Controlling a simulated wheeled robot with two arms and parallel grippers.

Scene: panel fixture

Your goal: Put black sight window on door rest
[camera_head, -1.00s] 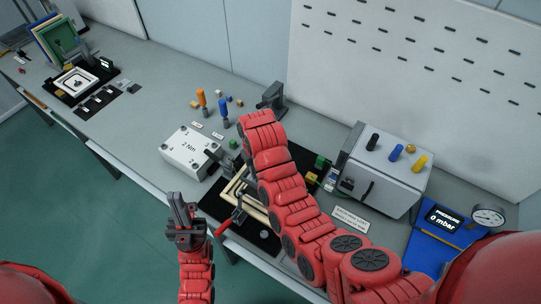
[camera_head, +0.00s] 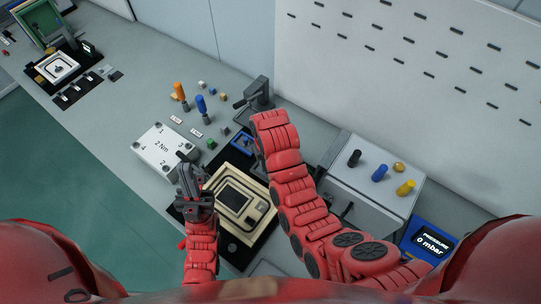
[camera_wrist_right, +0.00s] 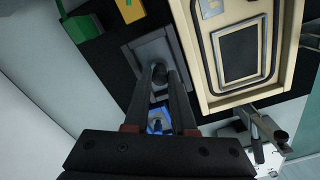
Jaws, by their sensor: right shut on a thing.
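A black rectangular window (camera_head: 237,196) lies in a beige door-like frame (camera_head: 213,184) on a black mat. In the right wrist view the black window (camera_wrist_right: 241,52) sits inside the beige frame (camera_wrist_right: 202,75), right of the gripper. My right gripper (camera_wrist_right: 164,76) is shut on a dark round knob above a grey square block (camera_wrist_right: 150,48), beside the frame. In the head view my right arm hides that gripper. My left gripper (camera_head: 189,180) is above the frame's left edge. Its finger gap is unclear. I cannot tell which part is the door rest.
A white torque block (camera_head: 165,150) stands left of the frame. Orange and blue screwdrivers (camera_head: 180,94) stand behind it. A blue part (camera_head: 242,143) lies near my right arm. A grey box with coloured knobs (camera_head: 372,180) and a pressure display (camera_head: 432,243) are at right.

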